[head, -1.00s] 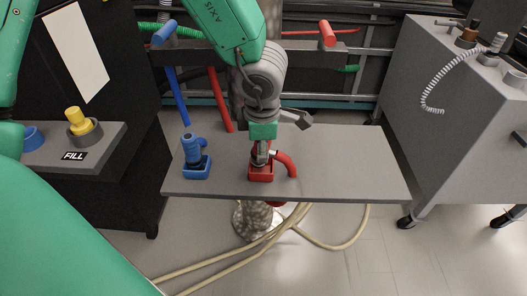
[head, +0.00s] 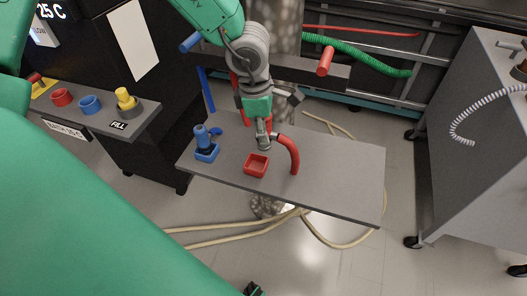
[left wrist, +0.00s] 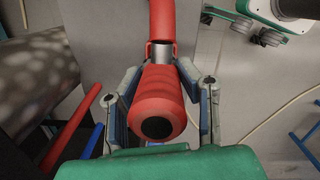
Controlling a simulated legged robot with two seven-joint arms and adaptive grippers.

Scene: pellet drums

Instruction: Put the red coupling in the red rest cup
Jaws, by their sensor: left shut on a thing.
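The red coupling (left wrist: 158,92) is between the fingers of my left gripper in the left wrist view, with a metal collar and a curved red hose (head: 291,155) at its far end. My left gripper (head: 264,141) is shut on it, pointing down above the grey shelf. In the head view the gripper mostly hides the coupling. The red rest cup (head: 256,165) is a small square tray on the shelf, empty, just below and slightly left of the gripper. The hose hangs to the right of the cup. My right gripper is not in view.
A blue coupling (head: 203,135) stands in a blue cup (head: 207,152) on the shelf (head: 335,172), left of the red cup. A side ledge holds a yellow coupling (head: 125,98) at FILL. The shelf's right half is clear. A grey cabinet (head: 480,150) stands at right.

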